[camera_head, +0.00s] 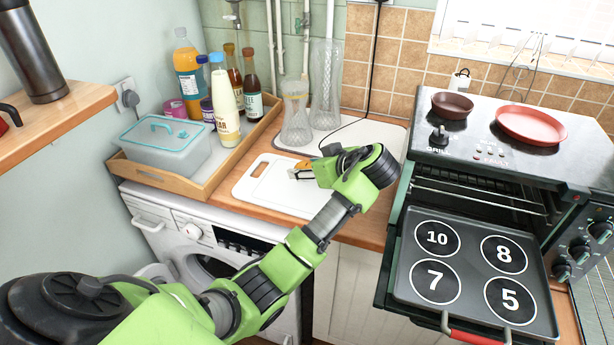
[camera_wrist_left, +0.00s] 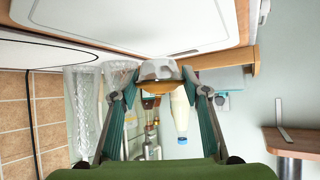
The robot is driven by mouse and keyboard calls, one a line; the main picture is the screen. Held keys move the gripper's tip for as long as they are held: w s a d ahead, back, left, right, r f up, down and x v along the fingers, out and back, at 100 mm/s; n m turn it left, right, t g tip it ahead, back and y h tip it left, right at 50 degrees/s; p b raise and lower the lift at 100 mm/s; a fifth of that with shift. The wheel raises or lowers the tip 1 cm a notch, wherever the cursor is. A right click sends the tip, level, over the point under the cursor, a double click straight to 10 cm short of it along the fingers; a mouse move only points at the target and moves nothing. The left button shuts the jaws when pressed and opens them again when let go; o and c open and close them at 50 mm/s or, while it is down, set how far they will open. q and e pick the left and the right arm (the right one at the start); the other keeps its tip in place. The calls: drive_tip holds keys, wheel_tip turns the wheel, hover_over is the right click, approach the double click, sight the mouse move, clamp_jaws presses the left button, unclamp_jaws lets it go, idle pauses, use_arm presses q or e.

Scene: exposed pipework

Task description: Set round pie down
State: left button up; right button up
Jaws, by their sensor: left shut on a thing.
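The round pie (camera_wrist_left: 158,72) is brown with a paler, greyish side, and sits between the two fingertips of my left gripper (camera_wrist_left: 160,82) in the left wrist view. In the head view my left gripper (camera_head: 302,171) is over the white cutting board (camera_head: 262,182) on the wooden counter. A small orange-brown part of the pie (camera_head: 303,164) shows there, mostly hidden by the gripper. I cannot tell whether the pie touches the board. My right gripper is not in view.
A dark tray (camera_head: 468,272) with circles numbered 10, 8, 7 and 5 sticks out of the oven at right; its circles are empty. A wooden tray (camera_head: 190,178) with bottles and a lidded box stands at left. Glass vases (camera_head: 325,90) stand behind.

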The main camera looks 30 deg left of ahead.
sight(307, 187)
use_arm(q)
drive_tip(key=shift+w+a+f, duration=0.2)
drive_tip(key=shift+w+f, duration=0.1)
drive_tip(key=shift+f, duration=0.05)
drive_tip(key=shift+w+a+f, duration=0.1)
drive_tip(key=shift+w+f, duration=0.05)
drive_tip(key=shift+f, duration=0.1)
drive_tip(key=f, duration=0.1)
drive_tip(key=f+p, duration=0.1)
drive_tip(key=f, duration=0.1)
drive_tip(key=shift+w+a, duration=0.2)
drive_tip(key=shift+w, duration=0.05)
drive_tip(key=shift+f, duration=0.55)
drive_tip(key=o, duration=1.1)
drive_tip(key=shift+o, duration=0.3)
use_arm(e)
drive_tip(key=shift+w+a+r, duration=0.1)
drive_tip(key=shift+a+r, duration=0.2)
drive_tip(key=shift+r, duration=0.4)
use_arm(q)
drive_tip(key=shift+r, duration=0.1)
